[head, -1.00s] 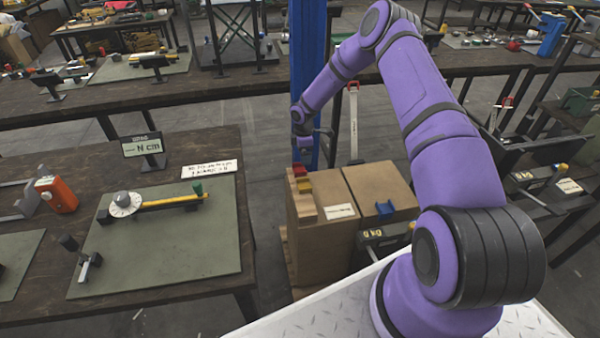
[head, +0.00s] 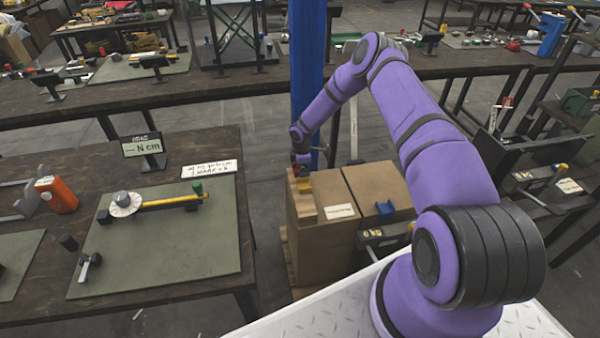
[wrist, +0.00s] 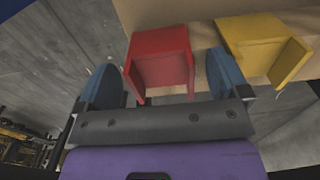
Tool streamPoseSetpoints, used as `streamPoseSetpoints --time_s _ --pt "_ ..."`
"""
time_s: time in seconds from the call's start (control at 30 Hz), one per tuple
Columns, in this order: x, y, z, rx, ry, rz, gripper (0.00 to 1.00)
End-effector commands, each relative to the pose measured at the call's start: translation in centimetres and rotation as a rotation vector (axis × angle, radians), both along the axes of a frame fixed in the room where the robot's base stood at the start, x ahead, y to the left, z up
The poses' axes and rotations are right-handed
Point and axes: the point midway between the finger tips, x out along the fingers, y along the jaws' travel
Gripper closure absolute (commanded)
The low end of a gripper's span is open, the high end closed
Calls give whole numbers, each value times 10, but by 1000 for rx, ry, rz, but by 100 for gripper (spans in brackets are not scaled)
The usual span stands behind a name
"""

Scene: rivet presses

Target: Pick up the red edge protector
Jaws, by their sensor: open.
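The red edge protector (wrist: 160,52) is an angled piece at the edge of a cardboard box (head: 330,212). In the wrist view it lies between the two blue fingers of my gripper (wrist: 167,62), which is open, with one finger on each side. I cannot tell whether either finger touches it. In the head view my gripper is over the box's far left corner, and the red protector is mostly hidden behind it. A yellow edge protector (wrist: 262,45) sits right of the red one, close to the right finger. It also shows in the head view (head: 305,186).
A blue edge protector (head: 385,208) lies on the neighbouring box (head: 372,182). A blue post (head: 306,75) rises just behind the boxes. A workbench with a green mat (head: 165,255) is at the left.

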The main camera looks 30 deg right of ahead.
Motion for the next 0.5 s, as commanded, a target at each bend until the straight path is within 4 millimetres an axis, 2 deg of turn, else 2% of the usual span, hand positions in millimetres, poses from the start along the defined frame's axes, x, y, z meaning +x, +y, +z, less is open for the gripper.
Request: streamPoseSetpoints --time_s 0.03,0.2,0.27,0.5 --pt "0 0 0 0 0 0 9" --pt "0 0 0 0 0 0 48" --pt "0 0 0 0 0 0 60" --pt "0 0 1 0 0 1 60"
